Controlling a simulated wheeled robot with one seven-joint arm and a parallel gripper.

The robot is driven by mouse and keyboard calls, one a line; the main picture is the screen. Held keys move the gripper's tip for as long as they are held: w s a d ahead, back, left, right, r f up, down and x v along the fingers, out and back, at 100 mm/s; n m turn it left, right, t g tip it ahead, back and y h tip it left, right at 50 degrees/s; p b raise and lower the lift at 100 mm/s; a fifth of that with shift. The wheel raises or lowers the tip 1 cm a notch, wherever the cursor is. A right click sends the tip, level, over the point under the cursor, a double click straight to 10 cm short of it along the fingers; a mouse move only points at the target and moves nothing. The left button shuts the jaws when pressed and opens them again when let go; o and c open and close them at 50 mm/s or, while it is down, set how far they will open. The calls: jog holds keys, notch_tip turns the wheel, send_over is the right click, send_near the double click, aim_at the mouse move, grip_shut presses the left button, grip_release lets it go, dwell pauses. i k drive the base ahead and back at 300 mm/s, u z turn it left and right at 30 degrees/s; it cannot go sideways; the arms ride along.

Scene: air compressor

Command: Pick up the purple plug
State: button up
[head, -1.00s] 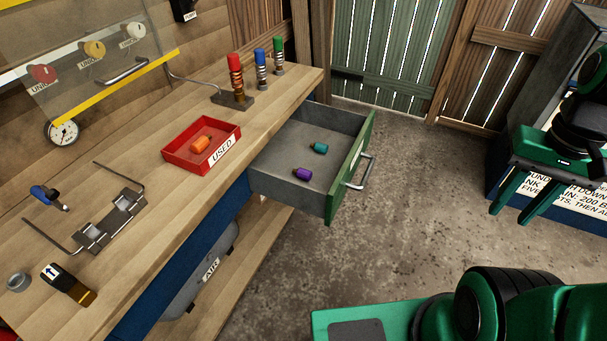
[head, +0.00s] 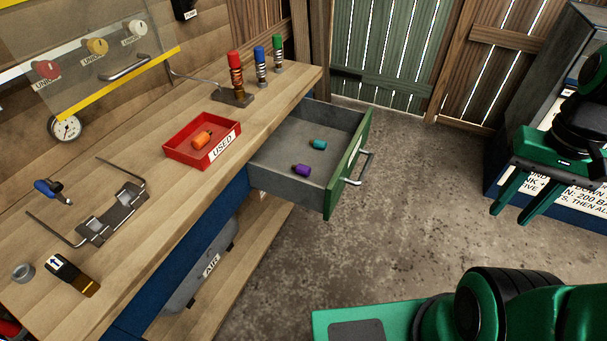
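The purple plug (head: 301,170) lies on its side on the floor of the open grey drawer (head: 283,183), toward the drawer's front. A teal plug (head: 318,144) lies behind it in the same drawer, apart from it. My gripper (head: 511,210) is at the right of the head view, in the air well to the right of the drawer. Its two green fingers point down and to the left, apart from each other with nothing between them.
The drawer's green front (head: 347,168) with a metal handle (head: 360,168) stands out from the workbench (head: 150,215). A red tray (head: 188,155) marked USED holds an orange plug (head: 202,138). The concrete floor (head: 420,200) is clear between drawer and gripper.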

aim_at(301, 169)
jog(key=k, duration=0.45)
jog(key=u, duration=0.7)
jog(key=i, duration=0.7)
jog(key=u, duration=0.05)
